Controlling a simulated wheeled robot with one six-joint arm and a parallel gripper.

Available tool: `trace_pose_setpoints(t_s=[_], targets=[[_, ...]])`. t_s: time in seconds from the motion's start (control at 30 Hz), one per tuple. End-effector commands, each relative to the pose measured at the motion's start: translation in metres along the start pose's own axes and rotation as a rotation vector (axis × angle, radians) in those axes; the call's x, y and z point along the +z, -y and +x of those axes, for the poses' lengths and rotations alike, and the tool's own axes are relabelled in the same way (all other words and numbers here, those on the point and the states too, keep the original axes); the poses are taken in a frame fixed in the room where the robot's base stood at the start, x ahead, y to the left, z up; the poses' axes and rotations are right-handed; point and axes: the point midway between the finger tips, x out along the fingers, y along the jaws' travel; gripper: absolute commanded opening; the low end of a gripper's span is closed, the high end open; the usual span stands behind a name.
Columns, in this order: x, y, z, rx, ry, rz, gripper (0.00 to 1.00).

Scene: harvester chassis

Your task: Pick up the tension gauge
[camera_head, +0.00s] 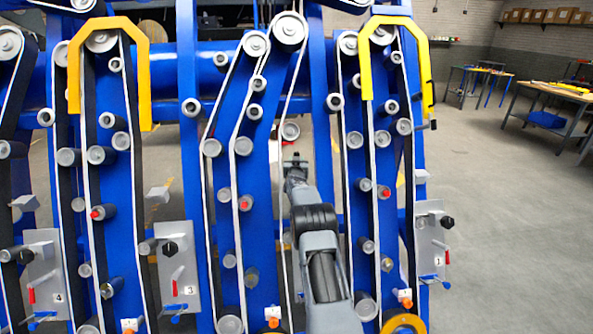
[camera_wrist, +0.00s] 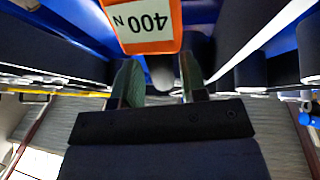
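An orange block with a white "400 N" label, probably the tension gauge (camera_wrist: 148,38), is at the top of the wrist view, its label upside down there. My gripper (camera_wrist: 160,82) has its two fingers apart, just below the block in that view. A grey rounded part (camera_wrist: 161,71) shows between the fingers; I cannot tell whether it belongs to the gauge or touches them. In the head view my gripper (camera_head: 295,160) is at the middle of the machine, in front of the belts. I cannot make out the gauge at the gripper there.
The blue harvester chassis (camera_head: 273,180) has several rollers and belts close around my gripper. Yellow guards (camera_head: 366,75) stand at the upper right and upper left (camera_head: 74,75). Numbered grey plates (camera_head: 178,265) stick out lower down. Workbenches (camera_head: 545,95) and open floor lie at the right.

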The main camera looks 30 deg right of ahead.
Motion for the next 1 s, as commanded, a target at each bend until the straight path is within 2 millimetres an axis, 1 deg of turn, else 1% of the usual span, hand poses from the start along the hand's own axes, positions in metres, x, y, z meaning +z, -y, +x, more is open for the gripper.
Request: trace_pose_setpoints(t_s=[0.1,0.3,0.7,1.0], targets=[[-0.001,0.0,0.01,0.002,0.0,0.0,0.39],[0.0,0.0,0.018,0.001,0.001,0.0,0.39],[0.0,0.0,0.021,0.001,0.0,-0.001,0.38],[0.0,0.0,0.021,0.001,0.0,0.0,0.1]])
